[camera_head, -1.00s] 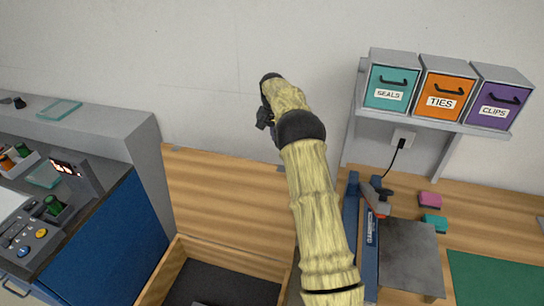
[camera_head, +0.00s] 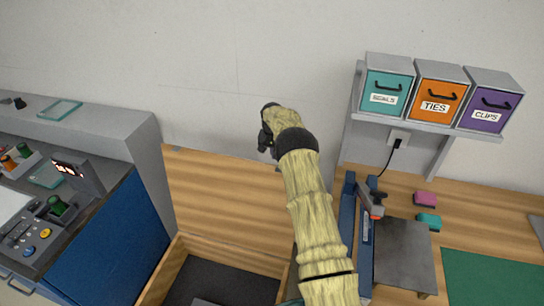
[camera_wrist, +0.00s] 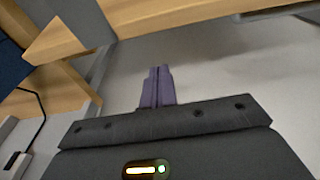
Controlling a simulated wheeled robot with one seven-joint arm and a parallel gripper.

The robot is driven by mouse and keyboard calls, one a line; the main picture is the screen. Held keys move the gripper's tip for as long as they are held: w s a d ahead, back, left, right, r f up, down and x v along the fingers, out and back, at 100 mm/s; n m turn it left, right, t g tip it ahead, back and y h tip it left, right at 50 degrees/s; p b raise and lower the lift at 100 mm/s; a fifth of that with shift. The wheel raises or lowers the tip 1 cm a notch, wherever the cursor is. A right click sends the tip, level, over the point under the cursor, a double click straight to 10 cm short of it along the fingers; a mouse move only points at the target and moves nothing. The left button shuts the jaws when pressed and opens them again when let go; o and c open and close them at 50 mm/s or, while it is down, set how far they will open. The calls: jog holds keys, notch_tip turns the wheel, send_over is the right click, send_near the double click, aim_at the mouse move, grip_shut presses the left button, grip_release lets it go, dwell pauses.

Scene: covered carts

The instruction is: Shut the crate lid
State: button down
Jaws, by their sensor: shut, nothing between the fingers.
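The wooden crate (camera_head: 165,268) stands open at the lower middle of the head view, with a dark inside. Its wooden lid (camera_head: 215,200) stands raised at the back, near the wall. My arm passes in front of the lid's right part, and my wrist end is by the lid's top edge. My gripper's purple fingers (camera_wrist: 160,72) are together and empty in the wrist view. In the head view I cannot make out the fingertips. A wooden board edge (camera_wrist: 180,15) crosses the top of the wrist view; I cannot tell for sure whether it is the lid.
A blue cabinet with a control panel (camera_head: 40,235) stands left of the crate. On the right, a workbench (camera_head: 480,235) holds a blue-framed tool (camera_head: 348,215) and a green mat (camera_head: 490,280). A shelf with teal, orange and purple bins (camera_head: 440,95) hangs above.

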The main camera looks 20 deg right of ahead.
jog(key=s+a+p, duration=0.2)
jog(key=s, duration=0.1)
jog(key=shift+s+a+r, duration=0.1)
jog(key=shift+s+r, duration=0.05)
jog(key=shift+r, duration=0.2)
dwell(0.5)
